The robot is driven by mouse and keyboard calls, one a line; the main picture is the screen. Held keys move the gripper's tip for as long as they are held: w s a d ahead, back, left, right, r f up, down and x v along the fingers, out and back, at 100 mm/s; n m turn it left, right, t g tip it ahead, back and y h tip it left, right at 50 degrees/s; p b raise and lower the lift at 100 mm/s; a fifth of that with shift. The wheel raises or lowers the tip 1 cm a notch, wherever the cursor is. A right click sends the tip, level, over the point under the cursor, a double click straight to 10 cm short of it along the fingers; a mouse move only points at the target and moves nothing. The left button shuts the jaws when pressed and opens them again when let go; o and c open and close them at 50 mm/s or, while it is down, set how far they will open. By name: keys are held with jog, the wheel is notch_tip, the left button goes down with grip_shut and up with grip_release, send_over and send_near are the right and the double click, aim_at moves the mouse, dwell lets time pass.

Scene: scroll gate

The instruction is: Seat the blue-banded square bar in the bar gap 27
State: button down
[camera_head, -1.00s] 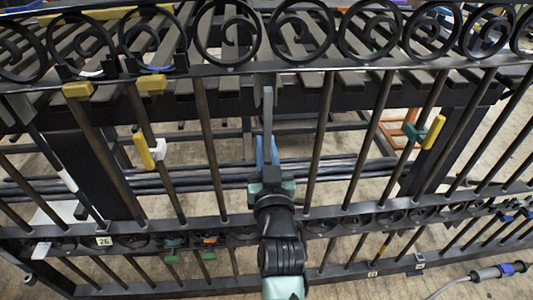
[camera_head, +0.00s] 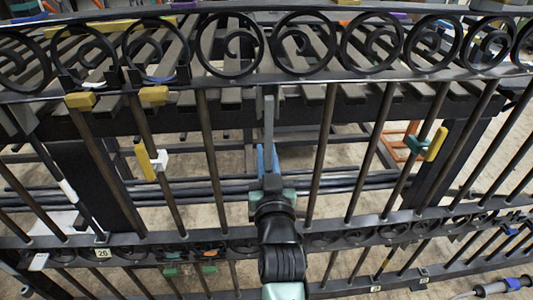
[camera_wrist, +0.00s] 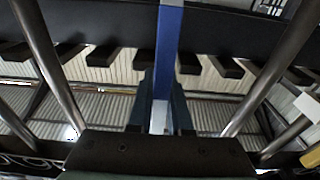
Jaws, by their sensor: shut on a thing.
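The square bar is grey in its upper part (camera_head: 268,118) with a blue band (camera_head: 266,157) lower down. It stands roughly upright in the wide gap between two dark gate bars (camera_head: 210,150) (camera_head: 320,150). Its top end appears close to the underside of the upper rail (camera_head: 340,84); I cannot tell whether they touch. My gripper (camera_head: 268,182) is shut on the bar near its lower part, above the lower rail (camera_head: 345,236). In the wrist view the blue band (camera_wrist: 169,38) rises between my gripper fingers (camera_wrist: 162,112). The bar's bottom end is hidden by my gripper.
A tag reading 26 (camera_head: 102,253) is on the lower rail at left; the tags at right are unreadable. Yellow clamps (camera_head: 150,162) (camera_head: 436,144) sit on nearby bars. A slatted bench (camera_head: 230,98) stands behind the gate. A cabled tool (camera_head: 500,287) lies at lower right.

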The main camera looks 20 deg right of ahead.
jog(key=shift+f+b, duration=0.95)
jog(key=shift+b, duration=0.1)
dwell(0.9)
jog(key=shift+w+d+f+g+p, duration=0.1)
jog(key=shift+w+d+g+p, duration=0.1)
jog(key=shift+w+p, duration=0.35)
jog(key=shift+w+d+f+g+p, duration=0.1)
jog(key=shift+w+d+g+p, duration=0.1)
jog(key=shift+w+p, duration=0.3)
dwell(0.9)
jog(key=shift+w, duration=0.1)
jog(key=c, duration=0.8)
grip_release()
jog(key=shift+r, duration=0.1)
jog(key=shift+o, duration=0.2)
jog(key=p+v, duration=0.2)
jog(key=v, duration=1.1)
